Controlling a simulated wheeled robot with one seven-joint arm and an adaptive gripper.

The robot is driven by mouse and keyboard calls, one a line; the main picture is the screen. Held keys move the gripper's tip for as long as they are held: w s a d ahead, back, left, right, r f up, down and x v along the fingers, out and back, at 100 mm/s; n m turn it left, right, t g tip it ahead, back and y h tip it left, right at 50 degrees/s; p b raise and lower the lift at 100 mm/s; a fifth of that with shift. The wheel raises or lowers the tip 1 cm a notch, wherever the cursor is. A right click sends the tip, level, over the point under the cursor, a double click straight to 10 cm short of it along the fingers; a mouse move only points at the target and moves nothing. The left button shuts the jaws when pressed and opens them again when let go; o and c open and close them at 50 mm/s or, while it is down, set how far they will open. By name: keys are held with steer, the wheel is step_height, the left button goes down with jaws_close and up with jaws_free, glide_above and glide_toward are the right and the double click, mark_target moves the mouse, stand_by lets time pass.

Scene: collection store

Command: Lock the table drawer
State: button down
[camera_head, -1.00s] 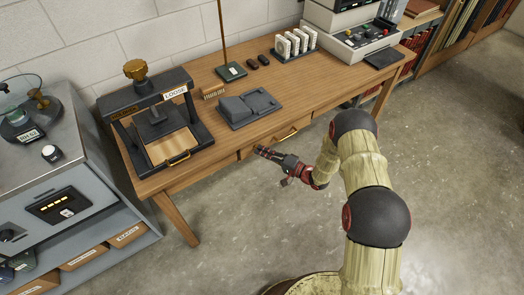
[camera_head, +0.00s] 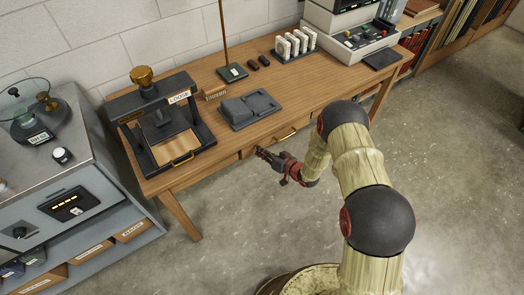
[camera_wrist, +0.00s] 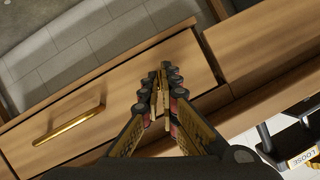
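The table drawer (camera_head: 272,145) is in the front of the wooden table, with a brass bar handle (camera_head: 286,134). In the wrist view the drawer front (camera_wrist: 115,95) and its handle (camera_wrist: 75,122) show on the left, and the drawer looks closed. My gripper (camera_head: 261,154) is at the drawer's left end, beside the handle. In the wrist view its fingers (camera_wrist: 160,82) are nearly together on a small brass piece (camera_wrist: 159,103) that looks like a key. The fingers hide most of it and any lock, so I cannot tell whether it sits in a keyhole.
A grey cabinet (camera_head: 75,235) stands at the left. The floor before the table is clear.

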steer(key=n+t+h, duration=0.1)
steer(key=n+h, duration=0.1)
steer(key=n, duration=0.1)
steer(key=shift+s+a+b, duration=0.1)
steer(key=shift+s+b, duration=0.05)
steer(key=shift+b, duration=0.25)
steer(key=shift+n, duration=0.3)
steer(key=c, duration=2.1)
jaws_free()
steer(key=v, duration=1.2)
steer(key=shift+a, duration=0.15)
